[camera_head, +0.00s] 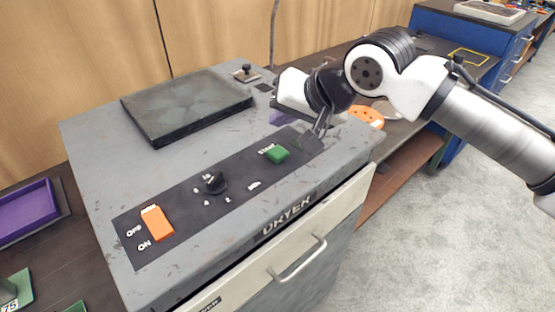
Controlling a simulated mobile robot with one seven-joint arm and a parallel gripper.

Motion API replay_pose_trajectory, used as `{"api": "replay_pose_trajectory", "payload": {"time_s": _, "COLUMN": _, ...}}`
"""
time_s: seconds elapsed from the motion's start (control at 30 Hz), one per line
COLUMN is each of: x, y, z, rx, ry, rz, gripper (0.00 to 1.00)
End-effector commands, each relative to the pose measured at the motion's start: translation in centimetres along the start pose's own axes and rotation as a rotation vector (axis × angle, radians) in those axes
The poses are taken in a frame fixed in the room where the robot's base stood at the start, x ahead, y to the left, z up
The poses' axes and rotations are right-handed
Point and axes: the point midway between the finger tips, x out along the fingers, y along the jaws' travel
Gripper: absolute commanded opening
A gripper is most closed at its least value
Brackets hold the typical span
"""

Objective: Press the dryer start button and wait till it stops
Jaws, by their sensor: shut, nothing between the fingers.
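The dryer (110,183) is a grey cabinet with a dark control panel along its front top edge. The green start button (276,153) sits at the panel's right end, with a "START" label beside it. A black knob (215,182) is in the panel's middle, and an orange ON/OFF switch (157,222) is at its left end. My gripper (319,133) is shut and empty, pointing down at the right end of the panel. It is to the right of the green button and looks apart from it. The exact height of its fingertips over the panel is hard to tell.
A dark square plate (187,104) lies on the dryer top at the back, with a small black knob (245,72) near it. An orange part (367,117) shows behind the gripper. A purple tray (24,213) is at left. Blue drawers (470,40) stand far right.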

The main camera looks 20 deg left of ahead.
Motion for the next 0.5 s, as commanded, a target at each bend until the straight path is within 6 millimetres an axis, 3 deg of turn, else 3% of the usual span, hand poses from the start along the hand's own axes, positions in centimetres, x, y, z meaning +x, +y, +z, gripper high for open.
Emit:
{"api": "replay_pose_trajectory", "payload": {"time_s": 0.03, "x": 1.0, "y": 0.8, "z": 0.8, "rx": 0.000, "ry": -0.001, "rz": 0.004, "gripper": 0.00}}
{"api": "replay_pose_trajectory", "payload": {"time_s": 0.2, "x": 2.5, "y": 1.8, "z": 1.8, "rx": 0.000, "ry": -0.001, "rz": -0.002, "gripper": 0.00}}
{"api": "replay_pose_trajectory", "payload": {"time_s": 0.5, "x": 3.1, "y": 2.2, "z": 2.2, "rx": -0.001, "ry": -0.001, "rz": 0.000, "gripper": 0.00}}
